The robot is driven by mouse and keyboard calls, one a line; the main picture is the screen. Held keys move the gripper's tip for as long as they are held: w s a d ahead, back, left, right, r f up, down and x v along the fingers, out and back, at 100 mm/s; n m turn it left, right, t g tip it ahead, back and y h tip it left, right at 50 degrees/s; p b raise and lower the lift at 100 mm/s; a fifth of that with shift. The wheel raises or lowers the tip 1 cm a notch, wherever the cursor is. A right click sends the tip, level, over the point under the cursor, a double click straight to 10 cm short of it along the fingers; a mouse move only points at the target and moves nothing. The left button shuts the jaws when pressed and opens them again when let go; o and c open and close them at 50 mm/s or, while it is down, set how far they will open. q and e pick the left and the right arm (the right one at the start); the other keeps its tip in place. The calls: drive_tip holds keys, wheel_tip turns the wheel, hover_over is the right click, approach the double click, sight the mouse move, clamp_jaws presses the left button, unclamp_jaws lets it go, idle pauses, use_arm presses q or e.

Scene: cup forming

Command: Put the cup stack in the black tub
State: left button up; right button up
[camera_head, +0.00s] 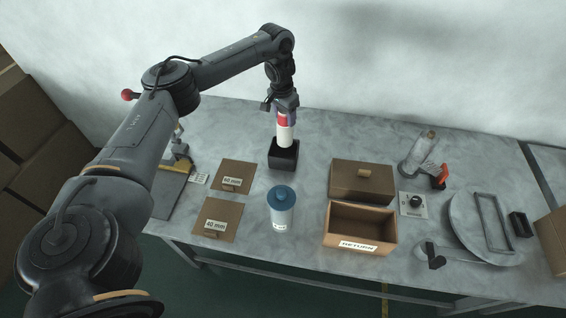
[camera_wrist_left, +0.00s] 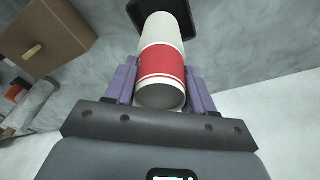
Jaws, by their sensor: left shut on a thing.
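The cup stack (camera_head: 285,134), white with a red band, is upright between the fingers of my left gripper (camera_head: 286,116), which is shut on it. In the left wrist view the cup stack (camera_wrist_left: 162,62) runs away from the purple fingers of my left gripper (camera_wrist_left: 161,88) toward the dark tub. The black tub (camera_head: 284,158) stands on the table directly below the gripper, and its corner shows in the left wrist view (camera_wrist_left: 138,12). The stack's lower end overlaps the tub's opening; whether it touches the bottom is hidden. My right gripper is not in view.
A brown lidded box (camera_head: 362,181) and an open RETURN box (camera_head: 361,227) stand to the right. A round grey plate (camera_head: 465,235) is at far right.

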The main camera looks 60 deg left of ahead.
sight(284, 137)
use_arm(q)
drive_tip(key=shift+f+b, duration=0.3)
drive_tip(key=shift+f, duration=0.3)
wheel_tip(284, 137, down, 2)
drive_tip(key=shift+s+a+f+b, duration=0.15)
drive_tip(key=shift+f+b, duration=0.1)
drive_tip(key=shift+b, duration=0.65)
wheel_tip(284, 137, down, 3)
drive_tip(key=shift+r, duration=0.1)
drive_tip(key=shift+f, duration=2.1)
drive_tip(key=o, duration=1.4)
drive_tip(key=shift+c, duration=0.2)
